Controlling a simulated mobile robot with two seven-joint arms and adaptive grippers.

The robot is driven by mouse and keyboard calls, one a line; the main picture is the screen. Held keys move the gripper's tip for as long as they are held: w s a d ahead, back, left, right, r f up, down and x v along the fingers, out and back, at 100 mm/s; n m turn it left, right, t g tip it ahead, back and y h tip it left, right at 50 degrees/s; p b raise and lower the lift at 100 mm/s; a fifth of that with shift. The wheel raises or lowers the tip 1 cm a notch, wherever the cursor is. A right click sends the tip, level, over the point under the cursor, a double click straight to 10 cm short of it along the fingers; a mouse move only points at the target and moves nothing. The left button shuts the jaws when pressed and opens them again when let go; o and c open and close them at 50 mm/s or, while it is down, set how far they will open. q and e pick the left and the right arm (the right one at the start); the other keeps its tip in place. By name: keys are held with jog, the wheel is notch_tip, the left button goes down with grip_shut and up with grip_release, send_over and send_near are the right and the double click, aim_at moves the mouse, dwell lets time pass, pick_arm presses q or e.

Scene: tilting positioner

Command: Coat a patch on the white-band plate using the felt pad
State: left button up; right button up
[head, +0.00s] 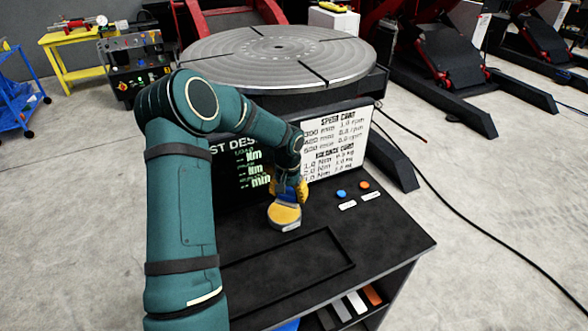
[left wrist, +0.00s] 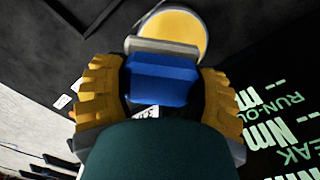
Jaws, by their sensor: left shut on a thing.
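My left gripper (head: 290,196) has yellow fingers and is over the black desk. In the left wrist view its fingers (left wrist: 160,95) are shut on a blue block (left wrist: 162,78) with a grey strip (left wrist: 162,47) along its far edge, which looks like the felt pad. A round, pale-rimmed pot with a yellow top (head: 285,214) is just below the gripper; it also shows in the left wrist view (left wrist: 178,25). I cannot tell whether the pad touches it. Plates with coloured edges, one white (head: 357,302), stand under the desktop; I cannot confirm the white-band plate.
The black desk (head: 395,235) has an empty rectangular frame (head: 345,247), a blue button (head: 341,194) and an orange button (head: 364,185). A screen and a white chart (head: 335,145) stand behind. A large round metal turntable (head: 275,57) is beyond.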

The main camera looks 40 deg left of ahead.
aim_at(284, 211)
pick_arm(q)
jog(key=shift+w+a+r, duration=0.15)
jog(key=shift+a, duration=0.4)
jog(key=shift+w+a+r, duration=0.1)
jog(key=shift+a, duration=0.45)
jog(key=shift+f, duration=0.1)
jog(key=shift+s+f+b, duration=0.2)
jog(key=shift+f+b, duration=0.3)
jog(key=shift+f, duration=0.35)
jog(key=shift+w+f+b, duration=0.1)
jog(key=shift+f+b, duration=1.1)
jog(key=shift+f, duration=0.85)
pick_arm(e)
jog(key=shift+w+a+f, duration=0.1)
jog(key=shift+w+f, duration=0.1)
jog(key=shift+f, duration=0.65)
jog(key=shift+w+f, duration=0.2)
jog(key=shift+f, duration=0.6)
pick_arm(q)
jog(key=shift+f+b, duration=0.5)
jog(key=shift+f, duration=0.05)
pick_arm(e)
jog(key=shift+f, duration=0.5)
pick_arm(q)
jog(key=shift+r+p, duration=2.1)
jog(key=shift+r, duration=1.45)
pick_arm(e)
jog(key=shift+r, duration=2.1)
